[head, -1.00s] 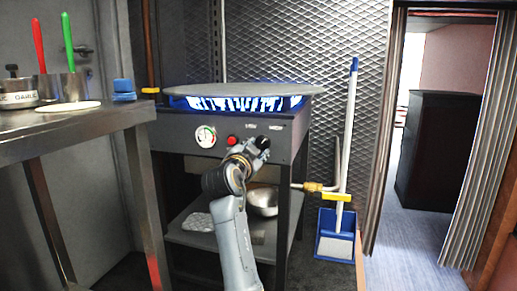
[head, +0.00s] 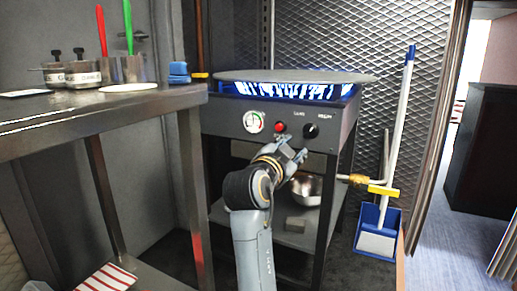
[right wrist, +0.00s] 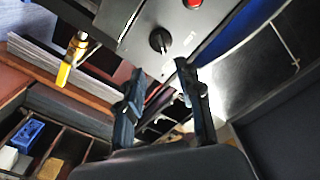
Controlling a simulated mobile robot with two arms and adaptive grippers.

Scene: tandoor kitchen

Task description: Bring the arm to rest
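My right gripper (head: 292,152) is in front of the stove, just below and left of the black knob (head: 311,130), apart from it as far as I can see. In the right wrist view its two fingers (right wrist: 162,84) are spread with nothing between them, and the knob (right wrist: 158,40) shows beyond the fingertips. My right arm reaches up from the bottom of the head view. My left gripper is not in view.
The stove (head: 230,120) has blue flames under a round griddle plate (head: 295,76). A steel table (head: 100,112) with pots stands left. A yellow gas valve (head: 383,191) and a blue dustpan (head: 377,232) are right. A steel bowl (head: 306,188) sits on the lower shelf.

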